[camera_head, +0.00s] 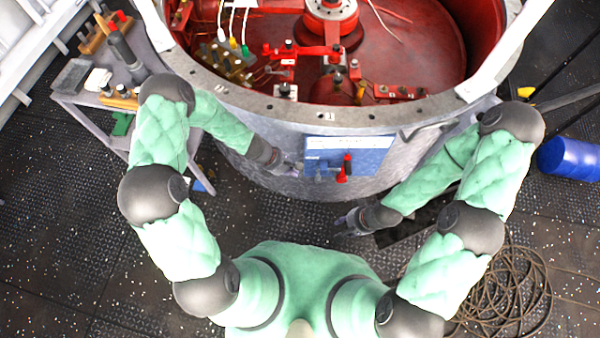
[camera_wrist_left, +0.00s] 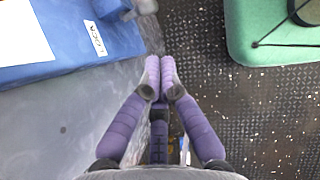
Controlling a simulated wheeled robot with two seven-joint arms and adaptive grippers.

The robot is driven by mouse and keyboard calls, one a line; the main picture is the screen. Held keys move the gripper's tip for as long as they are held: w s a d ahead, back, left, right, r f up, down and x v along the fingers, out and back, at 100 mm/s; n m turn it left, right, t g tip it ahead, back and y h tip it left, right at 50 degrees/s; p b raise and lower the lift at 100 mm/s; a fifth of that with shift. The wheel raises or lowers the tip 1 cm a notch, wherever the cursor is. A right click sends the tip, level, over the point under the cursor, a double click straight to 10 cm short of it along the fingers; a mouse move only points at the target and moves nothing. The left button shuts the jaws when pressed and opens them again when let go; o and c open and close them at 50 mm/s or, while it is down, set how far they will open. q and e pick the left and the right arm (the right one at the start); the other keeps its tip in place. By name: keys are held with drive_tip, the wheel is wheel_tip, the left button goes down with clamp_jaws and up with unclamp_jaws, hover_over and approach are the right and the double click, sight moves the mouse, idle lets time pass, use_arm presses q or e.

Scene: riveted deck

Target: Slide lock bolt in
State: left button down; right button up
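A blue lock box (camera_head: 372,157) is mounted on the outer wall of the round grey vessel. A red handle (camera_head: 346,167) stands out from its front. A small blue-grey part (camera_head: 320,171), possibly the bolt end, shows at its left. In the left wrist view the blue box (camera_wrist_left: 60,62) fills the upper left, with a blue-grey knob-like part (camera_wrist_left: 145,6) at the top edge. My left gripper (camera_head: 294,169) is just left of the box; its purple fingertips (camera_wrist_left: 160,66) are together with nothing visible between them. My right gripper (camera_head: 350,222) hangs below the box, apart from it.
The vessel's bolted rim (camera_head: 270,113) curves above the box, with red machinery inside. A grey tool cart (camera_head: 75,97) stands at the left. A blue cylinder (camera_head: 570,159) and a coiled cable (camera_head: 508,290) lie on the deck at the right.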

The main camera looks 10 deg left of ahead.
use_arm(q)
drive_tip(key=shift+p+v, duration=0.45)
drive_tip(key=shift+v, duration=1.3)
drive_tip(key=shift+a+f, duration=0.1)
drive_tip(key=s+d+m+g+y, duration=0.1)
drive_tip(key=s+d+m+y, duration=0.1)
drive_tip(key=s+m, duration=1.4)
drive_tip(key=shift+d+f+m, duration=0.45)
drive_tip(key=shift+d+m, duration=0.1)
drive_tip(key=shift+m, duration=0.65)
